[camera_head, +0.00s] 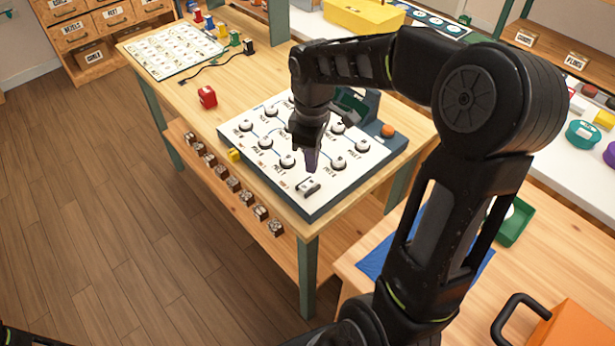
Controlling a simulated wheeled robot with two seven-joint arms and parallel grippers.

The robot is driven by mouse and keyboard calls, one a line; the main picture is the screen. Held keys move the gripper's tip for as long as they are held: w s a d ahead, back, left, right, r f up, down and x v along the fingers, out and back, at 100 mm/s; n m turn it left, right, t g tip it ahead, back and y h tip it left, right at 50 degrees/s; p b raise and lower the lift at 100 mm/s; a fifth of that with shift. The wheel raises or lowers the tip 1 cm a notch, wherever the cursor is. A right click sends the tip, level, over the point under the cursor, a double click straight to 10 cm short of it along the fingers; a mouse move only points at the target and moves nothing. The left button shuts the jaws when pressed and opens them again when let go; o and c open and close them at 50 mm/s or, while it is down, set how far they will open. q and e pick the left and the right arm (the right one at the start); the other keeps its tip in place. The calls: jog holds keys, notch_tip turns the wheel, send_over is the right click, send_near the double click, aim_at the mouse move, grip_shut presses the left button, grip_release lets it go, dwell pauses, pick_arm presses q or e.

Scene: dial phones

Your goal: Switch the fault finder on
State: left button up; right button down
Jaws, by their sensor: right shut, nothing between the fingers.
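The fault finder is a white panel (262,135) with blue lines and several round knobs, lying on the wooden bench. A small metal switch (308,187) sits near its front corner. An orange dome (388,131) shows at its right side. My right gripper (310,168) points down over the panel, shut and empty, with its tips just behind the switch. I cannot tell whether the tips touch anything. The arm hides part of the panel's back. My left gripper is not in view; only a dark bit shows at the bottom left corner.
Several small dark blocks line the lower shelf (215,185). A second white board (172,50) lies at the back. A green tray (513,222) and an orange box (575,330) are at right.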

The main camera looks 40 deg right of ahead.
jog(key=shift+r+p, duration=0.8)
jog(key=shift+r, duration=0.6)
jog(key=shift+w, duration=0.1)
jog(key=w+a+f+m+t, duration=0.1)
jog(key=w, duration=0.1)
jog(key=w+a+f+m+t, duration=0.1)
jog(key=w+a+f, duration=0.1)
jog(key=w, duration=0.1)
jog(key=w+a+f+m+t+y, duration=0.1)
jog(key=w+a+t, duration=0.1)
jog(key=shift+w+f+m, duration=0.35)
jog(key=shift+f+m, duration=0.05)
jog(key=s+a+f+m+y, duration=0.1)
jog(key=s+a+f+m, duration=0.2)
jog(key=a+f, duration=0.55)
jog(key=s+a+f+m+y, duration=0.1)
jog(key=s+a+f+m, duration=0.15)
jog(key=a+f, duration=0.6)
jog(key=s+a+f+g, duration=0.1)
jog(key=s+a+f, duration=0.1)
jog(key=s, duration=0.3)
jog(key=s+a+f+g, duration=0.1)
jog(key=s+a+f, duration=0.1)
jog(key=s+f, duration=0.2)
jog(key=s+a+f+g+y, duration=0.1)
jog(key=s+a+f, duration=0.1)
jog(key=s+f, duration=0.2)
jog(key=s, duration=0.3)
jog(key=shift+s, duration=0.4)
